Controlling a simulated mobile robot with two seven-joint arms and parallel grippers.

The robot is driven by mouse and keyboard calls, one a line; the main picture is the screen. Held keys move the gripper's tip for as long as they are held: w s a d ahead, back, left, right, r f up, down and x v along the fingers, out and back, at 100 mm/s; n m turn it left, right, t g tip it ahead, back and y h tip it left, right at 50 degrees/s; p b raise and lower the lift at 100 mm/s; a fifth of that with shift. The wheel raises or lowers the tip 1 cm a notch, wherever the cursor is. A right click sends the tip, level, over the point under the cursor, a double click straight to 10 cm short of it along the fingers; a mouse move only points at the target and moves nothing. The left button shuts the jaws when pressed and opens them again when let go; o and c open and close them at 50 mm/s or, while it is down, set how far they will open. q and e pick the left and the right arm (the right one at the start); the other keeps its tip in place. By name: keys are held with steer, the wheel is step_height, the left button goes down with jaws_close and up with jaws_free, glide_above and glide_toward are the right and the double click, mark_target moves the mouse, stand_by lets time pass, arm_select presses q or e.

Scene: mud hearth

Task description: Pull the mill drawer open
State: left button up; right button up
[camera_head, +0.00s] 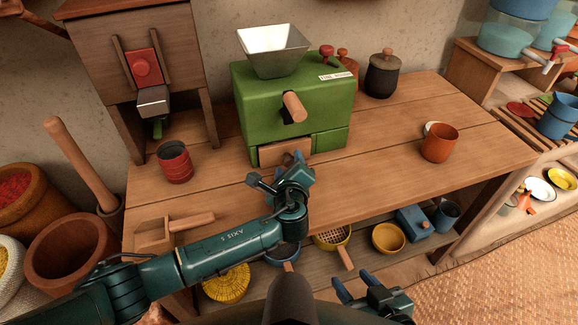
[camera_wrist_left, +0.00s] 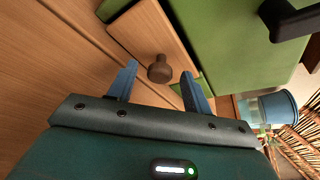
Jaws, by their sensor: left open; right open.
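The green mill (camera_head: 292,100) stands at the back of the wooden table, with a metal hopper on top and a wooden crank handle (camera_head: 294,107). Its wooden drawer (camera_head: 272,154) is at the bottom of the front, partly hidden by my left gripper. In the left wrist view the drawer front (camera_wrist_left: 150,33) carries a round brown knob (camera_wrist_left: 160,69). My left gripper (camera_head: 294,163) is open at the drawer; in the wrist view its fingers (camera_wrist_left: 159,87) lie on either side of the knob, apart from it. My right gripper (camera_head: 356,286) is open and empty, low at the front.
A red cup (camera_head: 174,162) and a wooden scoop (camera_head: 172,231) are on the table to the left. An orange cup (camera_head: 439,143) stands to the right, a dark jar (camera_head: 382,75) behind. The tabletop between mill and orange cup is clear. Bowls sit on the shelf below.

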arm_select(q)
steer(key=shift+c, duration=0.4)
jaws_close()
steer(key=shift+s, duration=0.1)
arm_select(e)
steer(key=shift+r, duration=0.1)
arm_select(q)
steer(key=s+d+p, duration=0.1)
steer(key=s, duration=0.1)
steer(key=s+d+p, duration=0.1)
steer(key=s, duration=0.2)
steer(key=s+p, duration=0.1)
steer(key=s, duration=0.2)
steer(key=shift+s+d+r, duration=0.15)
steer(key=shift+d+r, duration=0.1)
steer(key=shift+d, duration=0.15)
steer(key=s, duration=0.2)
steer(key=s+d+p, duration=0.1)
steer(key=shift+s+d+f, duration=0.1)
steer(key=shift+s+f, duration=0.15)
steer(key=shift+s, duration=0.1)
arm_select(e)
steer(key=shift+s+d+r+n+g, duration=0.15)
steer(key=shift+s+d+r+n, duration=0.1)
steer(key=shift+s+r, duration=0.35)
steer(key=shift+s+d+r+n+g, duration=0.15)
steer(key=shift+s+d+r+n, duration=0.1)
steer(key=shift+s+r, duration=0.3)
steer(key=shift+f, duration=0.1)
